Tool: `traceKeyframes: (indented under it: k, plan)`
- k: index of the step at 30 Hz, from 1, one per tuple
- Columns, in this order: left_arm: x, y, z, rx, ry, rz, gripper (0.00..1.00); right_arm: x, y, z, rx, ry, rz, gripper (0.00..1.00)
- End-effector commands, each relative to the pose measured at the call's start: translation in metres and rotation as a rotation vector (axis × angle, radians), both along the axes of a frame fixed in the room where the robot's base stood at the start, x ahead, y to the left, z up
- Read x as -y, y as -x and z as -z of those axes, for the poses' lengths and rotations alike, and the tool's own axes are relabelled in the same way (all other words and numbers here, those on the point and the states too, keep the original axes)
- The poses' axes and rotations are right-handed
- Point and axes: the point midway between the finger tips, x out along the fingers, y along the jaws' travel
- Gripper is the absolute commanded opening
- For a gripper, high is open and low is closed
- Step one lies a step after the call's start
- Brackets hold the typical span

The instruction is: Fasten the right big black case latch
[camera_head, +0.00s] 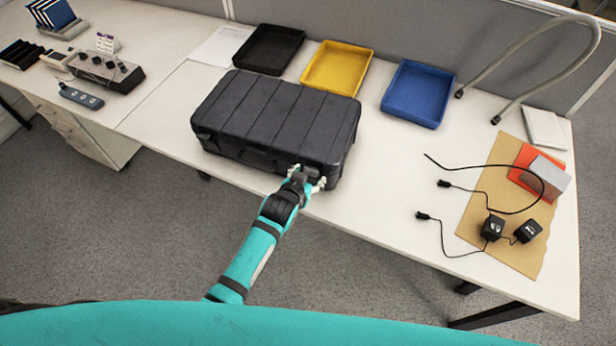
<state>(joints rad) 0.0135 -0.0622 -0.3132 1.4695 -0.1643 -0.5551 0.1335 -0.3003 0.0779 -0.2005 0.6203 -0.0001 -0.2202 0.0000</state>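The big black case (277,112) lies closed-looking on the white desk, with its ribbed lid up and its front side near the desk's front edge. My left gripper (309,174) is at the right part of the case's front side, close to or touching it. The gripper covers that spot, so the right latch is hidden. The fingertips are too small and too close to the case to tell whether they are open or shut. My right gripper is not in view.
Black (268,48), yellow (339,66) and blue (418,93) trays stand behind the case. A control box (105,69) is at the left. Cables, adapters (492,228) and a brown sheet (484,215) lie at the right. The desk (375,170) right of the case is clear.

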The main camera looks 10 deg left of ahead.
Motion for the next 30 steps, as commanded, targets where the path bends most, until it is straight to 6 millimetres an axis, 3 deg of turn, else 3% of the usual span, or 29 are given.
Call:
traceKeyframes:
  k: [14, 30]
  plan:
    - [-0.002, 0.01, -0.006, -0.001, 0.001, -0.001, 0.67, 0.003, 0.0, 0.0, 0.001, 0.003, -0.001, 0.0]
    - [-0.021, 0.086, -0.062, 0.0, 0.0, 0.0, 0.67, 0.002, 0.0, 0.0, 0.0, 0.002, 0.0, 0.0]
